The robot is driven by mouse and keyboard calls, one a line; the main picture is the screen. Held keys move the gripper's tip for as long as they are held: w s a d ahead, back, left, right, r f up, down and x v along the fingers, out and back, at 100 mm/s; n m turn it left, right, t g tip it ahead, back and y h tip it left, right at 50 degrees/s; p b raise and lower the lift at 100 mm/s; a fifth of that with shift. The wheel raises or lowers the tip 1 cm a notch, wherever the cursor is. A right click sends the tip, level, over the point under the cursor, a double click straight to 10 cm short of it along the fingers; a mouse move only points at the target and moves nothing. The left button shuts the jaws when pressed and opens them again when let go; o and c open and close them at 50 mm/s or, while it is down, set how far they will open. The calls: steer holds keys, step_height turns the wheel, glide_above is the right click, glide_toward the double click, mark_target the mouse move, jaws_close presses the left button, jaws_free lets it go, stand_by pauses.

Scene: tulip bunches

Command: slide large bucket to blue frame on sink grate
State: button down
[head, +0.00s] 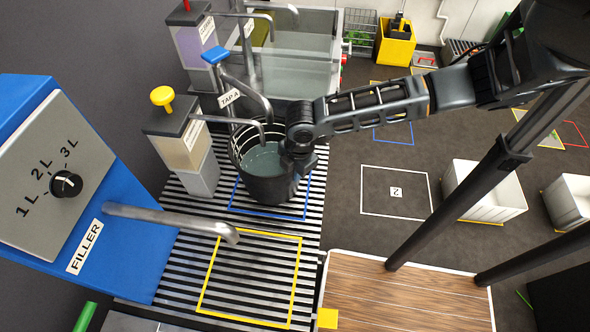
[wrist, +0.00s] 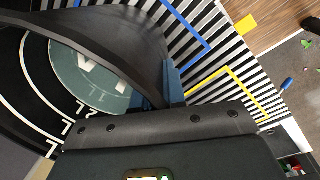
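The large bucket (head: 268,188) is black and stands upright on the striped sink grate, with pale water (head: 262,160) in it. The blue frame (head: 268,213) shows on the grate around its near and right sides; the far side is hidden. The bucket's base appears inside those visible lines. My gripper (head: 297,160) is at the bucket's right rim. In the wrist view, the bucket (wrist: 130,38) fills the upper left, close against a blue-edged finger, and a corner of the blue frame shows beyond it. Whether the fingers are closed on the rim is hidden.
An empty yellow frame (head: 207,282) lies on the nearer grate. The filler (head: 85,215) and its spout (head: 170,222) stand at left. Tap A (head: 232,97) and a yellow-knobbed dispenser (head: 183,150) stand beside the bucket, with a spout reaching over it. A wooden top (head: 400,300) is at lower right.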

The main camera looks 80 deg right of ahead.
steer(key=c, duration=1.1)
jaws_free()
